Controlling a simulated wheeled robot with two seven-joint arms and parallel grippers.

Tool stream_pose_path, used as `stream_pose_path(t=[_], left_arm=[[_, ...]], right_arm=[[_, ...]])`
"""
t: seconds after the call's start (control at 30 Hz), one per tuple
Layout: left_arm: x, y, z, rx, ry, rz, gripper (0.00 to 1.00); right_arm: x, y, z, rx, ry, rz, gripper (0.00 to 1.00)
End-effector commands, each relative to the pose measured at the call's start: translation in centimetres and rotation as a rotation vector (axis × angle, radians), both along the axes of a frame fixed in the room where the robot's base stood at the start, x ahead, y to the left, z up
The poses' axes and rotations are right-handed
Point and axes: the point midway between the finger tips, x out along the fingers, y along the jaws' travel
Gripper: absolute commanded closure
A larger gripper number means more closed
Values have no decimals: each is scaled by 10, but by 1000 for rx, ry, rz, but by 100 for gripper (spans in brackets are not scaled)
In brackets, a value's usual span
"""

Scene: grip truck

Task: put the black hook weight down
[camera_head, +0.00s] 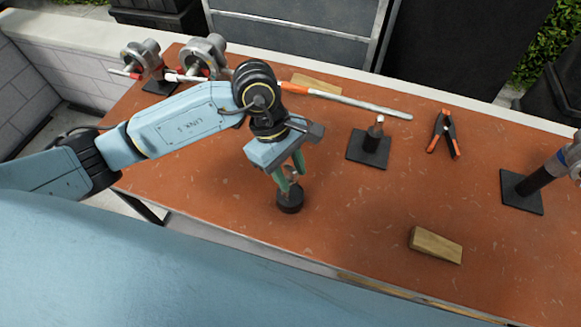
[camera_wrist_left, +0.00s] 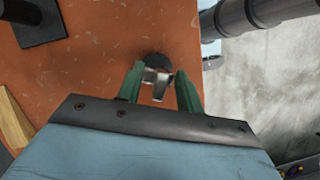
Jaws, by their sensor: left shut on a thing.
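The black hook weight (camera_head: 290,201) is a short dark cylinder with a metal hook on top. It is at the front left part of the orange-brown table (camera_head: 330,220). My left gripper (camera_head: 291,181) points down over it with its green fingers shut on the hook. In the left wrist view the metal hook and the dark weight (camera_wrist_left: 157,62) show between the green fingers of the left gripper (camera_wrist_left: 160,88). The weight's base is at or just above the table top; I cannot tell whether it touches. My right gripper is not in view.
A wooden wedge (camera_head: 435,245) lies to the right near the front edge. A black-based post (camera_head: 370,146), an orange-tipped clamp (camera_head: 443,134) and a long rod with an orange grip (camera_head: 345,98) are behind. Metal clamps (camera_head: 204,57) stand at the back left. Table between weight and wedge is clear.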

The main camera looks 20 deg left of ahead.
Motion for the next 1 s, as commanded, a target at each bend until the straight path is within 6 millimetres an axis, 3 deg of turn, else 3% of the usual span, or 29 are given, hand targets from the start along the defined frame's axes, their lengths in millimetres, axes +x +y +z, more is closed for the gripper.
stream_pose_path(t=[0.33,0.37,0.5,0.87,1.0], left_arm=[[1,-1,-2,-3,-4,0,96],[0,0,-3,-2,-2,0,61],[0,0,-2,-1,-1,-1,43],[0,0,1,-1,0,0,42],[4,5,16,-2,-6,2,42]], right_arm=[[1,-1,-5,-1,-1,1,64],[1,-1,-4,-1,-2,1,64],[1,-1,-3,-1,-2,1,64],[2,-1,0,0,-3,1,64],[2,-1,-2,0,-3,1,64]])
